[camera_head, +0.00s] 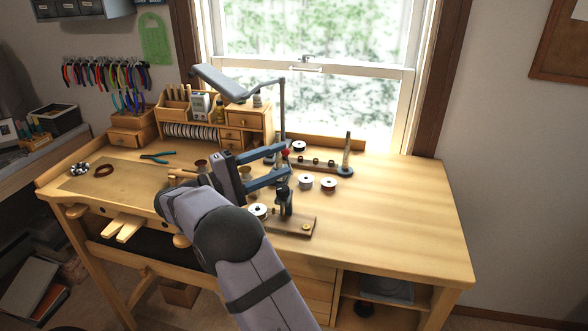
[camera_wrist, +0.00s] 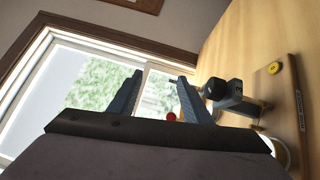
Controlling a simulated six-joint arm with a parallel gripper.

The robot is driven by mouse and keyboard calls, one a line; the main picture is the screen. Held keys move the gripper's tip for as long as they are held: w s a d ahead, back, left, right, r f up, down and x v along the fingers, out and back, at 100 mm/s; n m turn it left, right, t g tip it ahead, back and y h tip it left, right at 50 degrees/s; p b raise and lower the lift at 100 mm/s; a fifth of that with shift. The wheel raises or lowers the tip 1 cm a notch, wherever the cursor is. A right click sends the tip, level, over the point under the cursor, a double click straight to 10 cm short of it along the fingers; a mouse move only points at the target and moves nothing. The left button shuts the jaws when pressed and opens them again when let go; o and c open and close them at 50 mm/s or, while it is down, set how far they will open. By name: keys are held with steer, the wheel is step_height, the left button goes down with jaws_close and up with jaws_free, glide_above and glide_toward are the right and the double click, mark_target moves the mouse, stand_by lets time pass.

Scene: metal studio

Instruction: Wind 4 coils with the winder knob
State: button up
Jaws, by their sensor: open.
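The winder (camera_head: 285,201) is a dark upright on a wooden base near the middle of the bench. It also shows at the right of the wrist view (camera_wrist: 236,97), with a short shaft pointing toward my right finger. A small red knob (camera_head: 285,154) shows beside my upper finger in the head view. In the wrist view the red knob (camera_wrist: 171,117) appears between my fingers, nearer the right one. My gripper (camera_head: 287,161) is open with blue-grey fingers spread. No contact with the knob is visible. The knob's arm is mostly hidden.
White-flanged spools (camera_head: 306,182) stand behind the winder, and another spool (camera_head: 258,211) is by its left side. A rack with an upright post (camera_head: 347,155) is at the back. A lamp (camera_head: 235,85) overhangs the bench. The bench's right side (camera_head: 405,220) is clear.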

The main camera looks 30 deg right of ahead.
mark_target(278, 191)
steer(key=shift+s+a+f+n+t+y+p, duration=0.4)
steer(key=shift+f+n+t, duration=0.6)
steer(key=shift+n, duration=2.3)
steer(key=shift+s+a+f+n+t+y+p, duration=0.2)
steer(key=shift+s+a+f+n+t+p, duration=0.3)
steer(key=shift+f+n, duration=1.85)
steer(key=shift+s+a+f+n+t+y+p, duration=0.3)
steer(key=shift+n+t, duration=0.6)
steer(key=shift+n, duration=3.35)
steer(key=p+x, duration=0.2)
steer(key=x, duration=0.5)
steer(key=shift+d+r, duration=0.15)
steer(key=shift+r, duration=0.05)
steer(key=shift+c, duration=0.5)
steer(key=c, duration=0.9)
